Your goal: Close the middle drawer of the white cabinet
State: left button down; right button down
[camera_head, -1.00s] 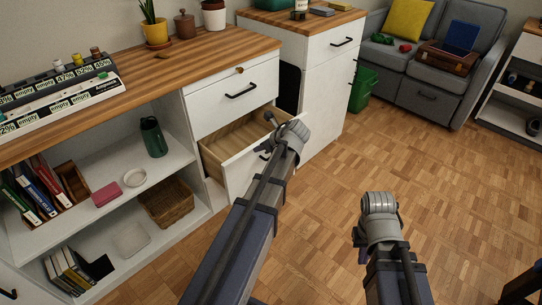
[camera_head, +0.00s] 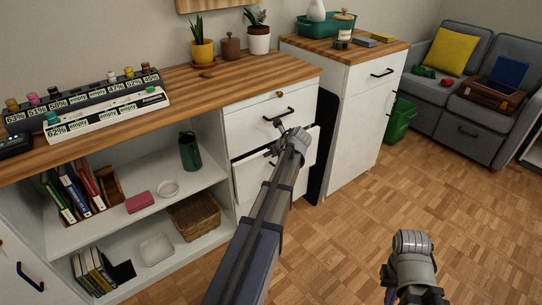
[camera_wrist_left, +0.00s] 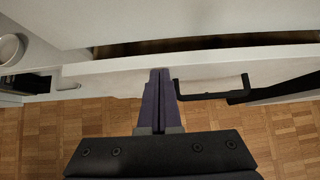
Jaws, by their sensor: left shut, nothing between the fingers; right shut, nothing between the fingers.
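The white cabinet (camera_head: 232,122) stands under the wooden top at centre. Its middle drawer (camera_head: 248,180) is out slightly, with a narrow dark gap over its front; the gap and drawer front (camera_wrist_left: 110,84) also show in the left wrist view. The drawer's black handle (camera_wrist_left: 215,88) is just right of my fingers. My left gripper (camera_head: 270,153) is shut and empty, its fingertips (camera_wrist_left: 160,72) at the drawer front; I cannot tell whether they touch. My arm hides part of the drawer in the head view. My right gripper (camera_head: 386,284) is shut and empty over the floor at lower right.
The closed top drawer (camera_head: 255,122) is above the middle one. Open shelves (camera_head: 120,215) with books, a bottle and a basket (camera_head: 196,215) are left. A taller white cabinet (camera_head: 355,110) stands right, a green bin (camera_head: 399,120) beyond it. The floor at right is clear.

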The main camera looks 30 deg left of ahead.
dwell(0.3)
pick_arm(q)
jog(key=d+f+p+v, duration=0.2)
jog(key=p+v, duration=0.5)
jog(key=v, duration=0.5)
jog(key=shift+s+d+r, duration=0.25)
jog(key=shift+s, duration=0.25)
jog(key=shift+d, duration=0.1)
